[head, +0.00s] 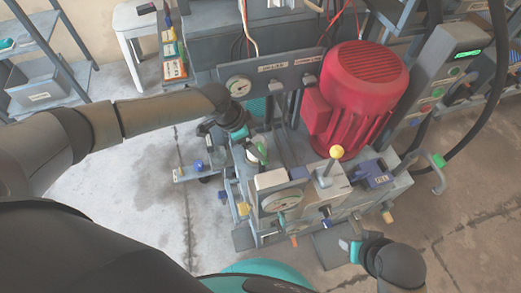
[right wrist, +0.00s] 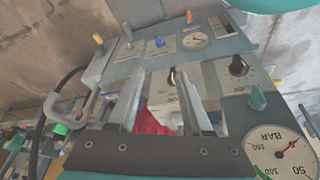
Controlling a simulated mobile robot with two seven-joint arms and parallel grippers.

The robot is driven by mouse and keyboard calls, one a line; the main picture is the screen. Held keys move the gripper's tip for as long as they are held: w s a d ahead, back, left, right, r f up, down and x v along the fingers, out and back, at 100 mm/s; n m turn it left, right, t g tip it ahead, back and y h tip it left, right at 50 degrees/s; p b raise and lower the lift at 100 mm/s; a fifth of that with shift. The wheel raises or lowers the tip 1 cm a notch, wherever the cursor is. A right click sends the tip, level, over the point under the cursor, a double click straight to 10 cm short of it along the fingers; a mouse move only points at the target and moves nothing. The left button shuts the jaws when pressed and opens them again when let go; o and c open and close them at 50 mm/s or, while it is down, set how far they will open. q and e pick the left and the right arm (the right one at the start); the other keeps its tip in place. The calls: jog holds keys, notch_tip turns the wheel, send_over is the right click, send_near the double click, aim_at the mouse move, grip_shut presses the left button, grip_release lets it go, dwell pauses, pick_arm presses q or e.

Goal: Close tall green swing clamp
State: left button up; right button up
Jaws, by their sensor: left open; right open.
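A green-and-white upright part (head: 258,152), which looks like the tall green swing clamp, stands at the left of the press. My left gripper (head: 247,145) is open right at it, and its fingers partly hide it. I cannot tell whether they touch it or whether the clamp is swung open or shut. My right gripper (head: 346,246) is low in front of the press, away from the clamp. In the right wrist view its two fingers (right wrist: 160,100) are apart with nothing held, facing the panel.
A red motor (head: 362,90) rises behind the press panel. A yellow-knobbed lever (head: 336,152) stands up in the middle. A grey bent handle with a green part (head: 438,160) sticks out at the right. A blue-knobbed part (head: 198,165) is at the left. Floor is clear left of the press.

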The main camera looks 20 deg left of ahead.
aim_at(261, 150)
pick_arm(q)
jog(key=b+x, duration=0.1)
jog(key=x, duration=0.2)
jog(key=shift+f+b, duration=0.1)
jog(key=shift+b, duration=0.2)
jog(key=shift+w+d+f+b, duration=0.1)
jog(key=shift+d+f+b, duration=0.1)
jog(key=shift+f+b, duration=0.25)
pick_arm(e)
jog(key=shift+t, duration=0.4)
jog(key=shift+r, duration=2.85)
pick_arm(q)
jog(key=shift+f, duration=0.1)
jog(key=shift+c, duration=0.2)
jog(key=c, duration=1.3)
jog(key=shift+c, duration=0.2)
